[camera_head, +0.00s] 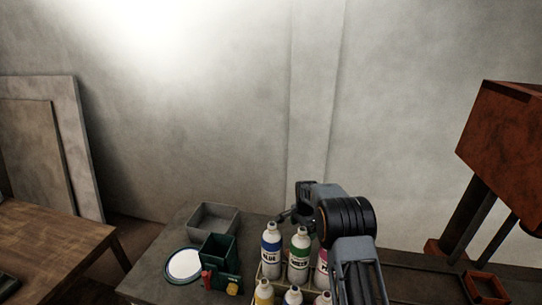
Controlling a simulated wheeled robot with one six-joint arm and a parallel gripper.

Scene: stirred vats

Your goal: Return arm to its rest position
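My arm reaches up from the bottom of the picture, right of the middle, and bends at a black ringed joint. My gripper (289,216) shows at its far end, pointing left above the back of the bottles. It is small and partly hidden by the arm, so I cannot tell if its fingers are open. A blue-labelled bottle (271,253) and a green-labelled bottle (299,258) stand upright in a crate below it. A pink-labelled bottle (322,262) is partly hidden behind my arm. Several white-capped bottles stand in the front row, cut off by the lower edge.
A grey open tray (213,220), a dark green container (219,249) and a white round dish (184,264) stand left of the bottles. A wooden table (60,245) is at far left. A rusty box on posts (503,130) stands at right. Bare wall is behind.

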